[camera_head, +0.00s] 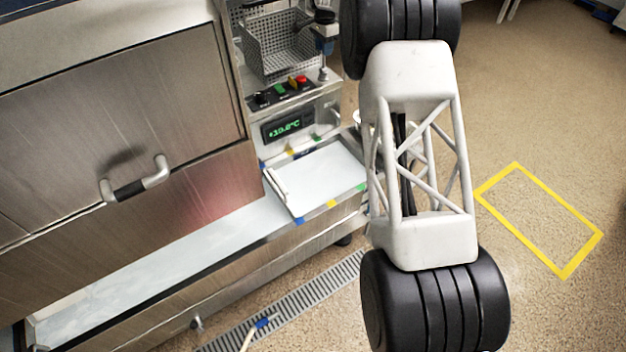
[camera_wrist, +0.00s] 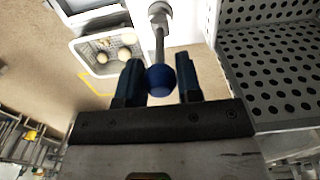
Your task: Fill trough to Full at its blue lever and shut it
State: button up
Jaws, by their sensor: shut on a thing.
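The blue lever shows in the wrist view as a round blue knob (camera_wrist: 160,80) on a metal rod that runs up to a pale fitting. My gripper (camera_wrist: 160,85) has its two dark blue fingers on either side of the knob, shut on it. The long trough (camera_head: 150,272) runs along the foot of the steel machine, with a pale, flat surface inside. Its fill level cannot be read, and no Full mark is legible.
A perforated basket (camera_head: 278,50) stands left of my gripper, above a panel with buttons (camera_head: 290,88) and a green display (camera_head: 285,129). A white tray (camera_head: 320,180) lies below. In the wrist view, a white basket (camera_wrist: 84,42) holds round pale things. Open floor lies right.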

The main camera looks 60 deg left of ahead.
jog(key=o, duration=0.3)
